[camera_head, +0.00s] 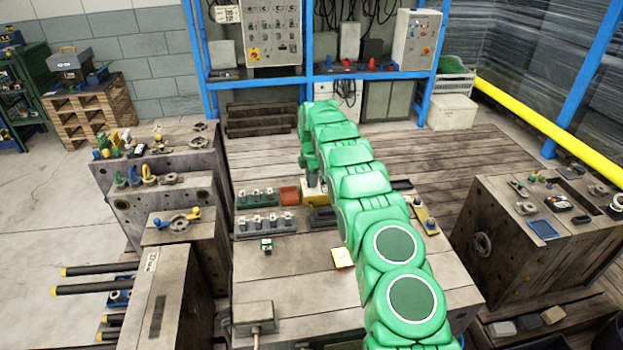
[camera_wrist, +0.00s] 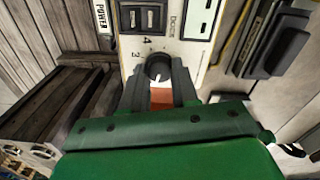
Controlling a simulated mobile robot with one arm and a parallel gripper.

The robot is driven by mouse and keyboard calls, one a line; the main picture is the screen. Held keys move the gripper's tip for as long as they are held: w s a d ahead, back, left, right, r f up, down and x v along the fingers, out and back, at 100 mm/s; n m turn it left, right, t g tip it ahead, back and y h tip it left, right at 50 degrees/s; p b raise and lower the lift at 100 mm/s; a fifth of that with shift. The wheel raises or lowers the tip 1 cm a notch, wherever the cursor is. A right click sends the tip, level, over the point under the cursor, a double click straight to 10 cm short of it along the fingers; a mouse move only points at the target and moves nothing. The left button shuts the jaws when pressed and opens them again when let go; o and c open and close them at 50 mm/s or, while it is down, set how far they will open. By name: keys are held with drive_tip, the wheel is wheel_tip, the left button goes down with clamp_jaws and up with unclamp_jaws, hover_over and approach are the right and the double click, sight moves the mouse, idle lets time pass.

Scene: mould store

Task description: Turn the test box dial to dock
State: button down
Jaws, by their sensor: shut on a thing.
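The test box (camera_wrist: 191,48) has a pale panel in the wrist view, with dark switches at its top. Its round dark dial (camera_wrist: 158,67) has a small white mark on its face. The figures 3 and 4 are printed to the left of the dial, and a sideways word that looks like DOCK stands above it. My gripper (camera_wrist: 158,80) is shut on the dial, one dark finger on each side. In the head view the test box (camera_head: 312,187) is a pale block on the bench, partly behind my green arm, and the fingertips are hidden.
The bench front is mostly clear.

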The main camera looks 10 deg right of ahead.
drive_tip(key=m, duration=0.4)
drive_tip(key=shift+w+a+r+m, duration=0.1)
drive_tip(key=shift+m, duration=0.2)
drive_tip(key=m, duration=0.4)
drive_tip(key=shift+m, duration=0.3)
drive_tip(key=m, duration=0.3)
drive_tip(key=shift+m, duration=0.3)
drive_tip(key=m, duration=0.4)
drive_tip(key=shift+m, duration=0.3)
drive_tip(key=m, duration=0.4)
drive_tip(key=shift+m, duration=0.3)
drive_tip(key=m, duration=0.8)
drive_tip(key=shift+m, duration=2.4)
